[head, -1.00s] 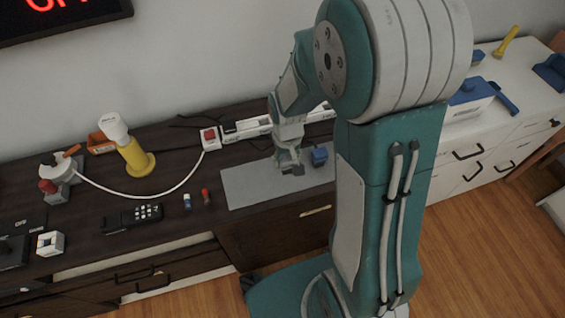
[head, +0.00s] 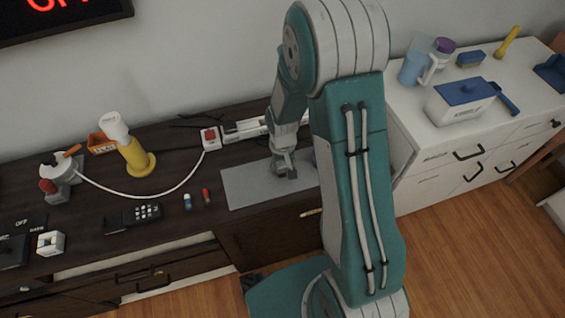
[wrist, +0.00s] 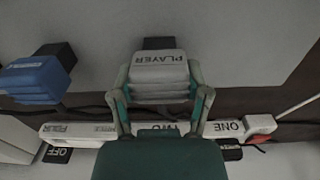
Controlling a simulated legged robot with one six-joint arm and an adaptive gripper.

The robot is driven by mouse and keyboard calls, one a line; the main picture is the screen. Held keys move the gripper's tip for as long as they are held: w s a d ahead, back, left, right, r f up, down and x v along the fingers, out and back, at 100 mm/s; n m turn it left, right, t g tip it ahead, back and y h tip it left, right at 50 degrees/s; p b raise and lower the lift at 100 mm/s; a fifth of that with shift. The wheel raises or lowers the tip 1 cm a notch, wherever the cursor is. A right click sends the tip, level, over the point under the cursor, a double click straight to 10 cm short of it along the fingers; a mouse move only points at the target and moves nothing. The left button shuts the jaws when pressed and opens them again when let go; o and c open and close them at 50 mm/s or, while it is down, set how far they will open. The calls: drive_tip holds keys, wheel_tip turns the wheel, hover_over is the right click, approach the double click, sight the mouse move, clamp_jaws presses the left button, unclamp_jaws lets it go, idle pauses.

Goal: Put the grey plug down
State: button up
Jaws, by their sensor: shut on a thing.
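The grey plug (wrist: 160,65), marked PLAYER, is between the two fingers of my gripper (wrist: 160,88) in the wrist view, with both fingers against its sides. In the head view my gripper (head: 284,172) is low over the grey mat (head: 240,186), pointing down. The plug is hard to make out there, and I cannot tell whether it touches the mat. A blue plug (wrist: 38,76) lies to the left in the wrist view. My arm hides nearly all of it in the head view.
A white power strip (wrist: 90,130) with numbered labels and a red switch runs along the wall. Left of the mat are two small bottles (head: 206,196), a black handset (head: 133,216) and a yellow stand (head: 138,160). The mat's left part is bare.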

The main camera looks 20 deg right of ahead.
drive_tip(key=o, duration=1.1)
drive_tip(key=shift+o, duration=0.2)
drive_tip(key=shift+r, duration=0.1)
wheel_tip(320, 180, up, 12)
wheel_tip(320, 180, up, 13)
drive_tip(key=t, duration=0.3)
hover_over(282, 162)
drive_tip(key=s, duration=0.7)
drive_tip(key=s+r+t, duration=0.2)
drive_tip(key=s+r, duration=0.3)
drive_tip(key=s, duration=0.5)
drive_tip(key=shift+s+r+t, duration=0.3)
drive_tip(key=shift+r, duration=0.1)
